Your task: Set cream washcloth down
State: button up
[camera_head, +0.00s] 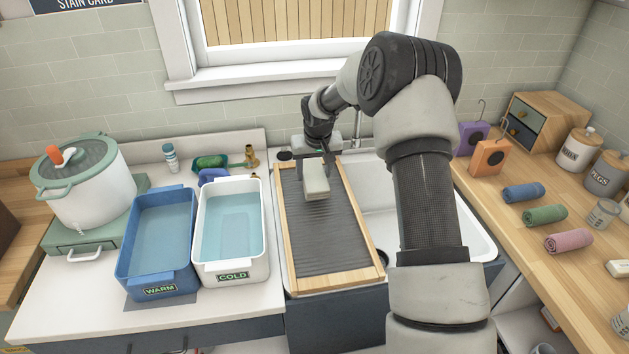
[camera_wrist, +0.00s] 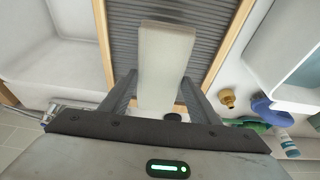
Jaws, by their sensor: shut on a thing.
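The cream washcloth (camera_head: 316,179) is a folded, pale block. It is held between the fingers of my gripper (camera_head: 318,160), over the upper part of the ribbed washboard (camera_head: 328,228). The washcloth also shows in the wrist view (camera_wrist: 164,60), pinched between the two dark fingers of my gripper (camera_wrist: 162,92), with the washboard (camera_wrist: 203,16) behind it. I cannot tell whether the washcloth touches the ribs or hangs just above them. The washboard has a wooden frame and lies across the left part of the white sink (camera_head: 372,196).
Left of the washboard stand the blue WARM tub (camera_head: 158,240) and white COLD tub (camera_head: 231,232), both holding water. A lidded pot (camera_head: 88,185) is farther left. On the right counter lie blue (camera_head: 524,192), green (camera_head: 545,215) and pink (camera_head: 569,240) rolled towels. The lower washboard is clear.

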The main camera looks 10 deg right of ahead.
aim_at(315, 177)
jog(key=shift+f, duration=1.6)
jog(key=shift+f, duration=0.25)
jog(key=o, duration=1.1)
jog(key=shift+r, duration=0.1)
jog(key=shift+r, duration=0.1)
